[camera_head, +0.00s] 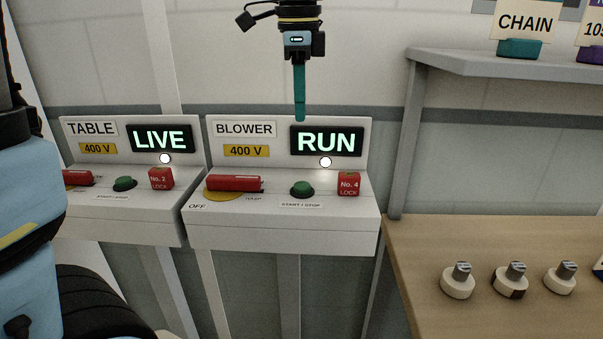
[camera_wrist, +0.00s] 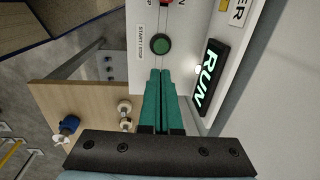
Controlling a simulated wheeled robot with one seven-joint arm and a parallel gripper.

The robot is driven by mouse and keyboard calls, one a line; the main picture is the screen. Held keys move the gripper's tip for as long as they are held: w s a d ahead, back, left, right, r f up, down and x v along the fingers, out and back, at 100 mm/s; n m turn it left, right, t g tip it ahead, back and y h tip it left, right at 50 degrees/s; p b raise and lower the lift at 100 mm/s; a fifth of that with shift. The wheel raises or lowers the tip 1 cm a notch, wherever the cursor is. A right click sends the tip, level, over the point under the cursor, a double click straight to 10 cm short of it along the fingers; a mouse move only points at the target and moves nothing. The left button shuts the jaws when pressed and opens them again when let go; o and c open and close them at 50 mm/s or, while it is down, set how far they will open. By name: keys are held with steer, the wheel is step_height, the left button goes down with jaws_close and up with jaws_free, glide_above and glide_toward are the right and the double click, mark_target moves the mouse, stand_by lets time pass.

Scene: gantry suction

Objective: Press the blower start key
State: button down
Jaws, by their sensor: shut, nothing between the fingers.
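The blower panel (camera_head: 230,228) stands in the middle of the head view. Its green start/stop key (camera_head: 302,188) sits between a red switch handle (camera_head: 236,183) and the red No. 4 lock (camera_head: 349,183). The blower display (camera_head: 326,141) reads RUN, and a white lamp below it is lit. My gripper (camera_head: 300,118) points down with its teal fingers shut and empty, above the key and apart from it. In the wrist view the green key (camera_wrist: 160,44) lies just beyond the fingertips (camera_wrist: 161,72), with the RUN display (camera_wrist: 207,79) to their right.
The table panel (camera_head: 125,225) stands to the left, its display reading LIVE, with its own green key (camera_head: 125,183) and No. 2 lock (camera_head: 161,178). A grey shelf (camera_head: 480,65) and a wooden bench (camera_head: 420,250) with several knobs are on the right.

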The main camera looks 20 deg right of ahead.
mark_target(302, 185)
steer(key=f+p, duration=0.1)
steer(key=f, duration=0.3)
steer(key=f+p, duration=0.1)
steer(key=f, duration=0.4)
steer(key=w+f+p, duration=0.1)
steer(key=f, duration=0.4)
steer(key=shift+d, duration=0.3)
